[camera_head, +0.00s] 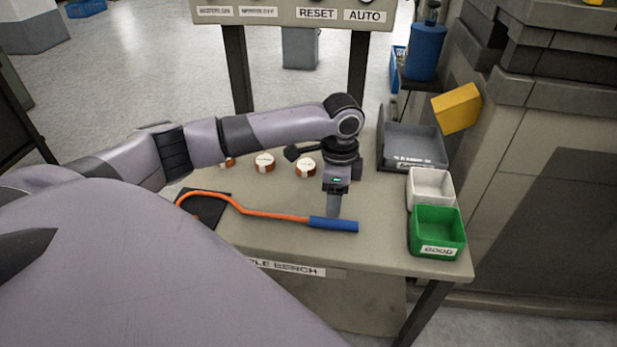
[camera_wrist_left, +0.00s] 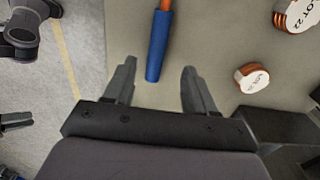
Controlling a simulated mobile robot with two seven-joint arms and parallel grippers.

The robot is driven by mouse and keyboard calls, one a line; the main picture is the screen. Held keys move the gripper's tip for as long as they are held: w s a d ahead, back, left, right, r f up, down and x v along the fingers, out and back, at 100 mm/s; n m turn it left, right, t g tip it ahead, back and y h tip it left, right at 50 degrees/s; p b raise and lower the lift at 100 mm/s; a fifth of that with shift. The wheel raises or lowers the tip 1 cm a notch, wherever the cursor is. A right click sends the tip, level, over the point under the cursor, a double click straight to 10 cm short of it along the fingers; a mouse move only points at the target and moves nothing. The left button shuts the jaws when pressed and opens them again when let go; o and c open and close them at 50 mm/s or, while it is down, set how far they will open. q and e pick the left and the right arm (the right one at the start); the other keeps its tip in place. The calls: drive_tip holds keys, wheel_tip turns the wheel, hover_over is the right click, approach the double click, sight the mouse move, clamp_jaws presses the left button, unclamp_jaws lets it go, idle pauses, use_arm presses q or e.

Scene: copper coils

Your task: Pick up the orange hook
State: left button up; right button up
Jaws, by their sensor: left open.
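The orange hook (camera_head: 262,212) lies on the bench, with its curved end at the left on a black pad and its blue handle (camera_head: 334,225) at the right. My left gripper (camera_head: 333,212) points down just above the blue handle. In the left wrist view the blue handle (camera_wrist_left: 158,45) shows between and ahead of the two open fingers (camera_wrist_left: 158,92). The fingers appear apart from the handle, with nothing held. My right gripper (camera_wrist_left: 12,120) shows in part at the left edge of the left wrist view, and its jaw state is unclear.
Copper coils (camera_head: 305,167) with white labels sit behind the hook on the bench (camera_head: 385,245). A grey tray (camera_head: 412,160), a white bin (camera_head: 431,185) and a green bin (camera_head: 437,232) line the right side. A sign panel (camera_head: 290,14) stands at the back.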

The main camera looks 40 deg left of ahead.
sight(333, 220)
use_arm(q)
wheel_tip(333, 220, down, 6)
drive_tip(key=shift+s+d+r+b, duration=0.1)
drive_tip(key=shift+s+d+b, duration=0.05)
drive_tip(key=shift+b, duration=0.45)
drive_tip(key=shift+f, duration=0.5)
drive_tip(key=c, duration=0.9)
clamp_jaws()
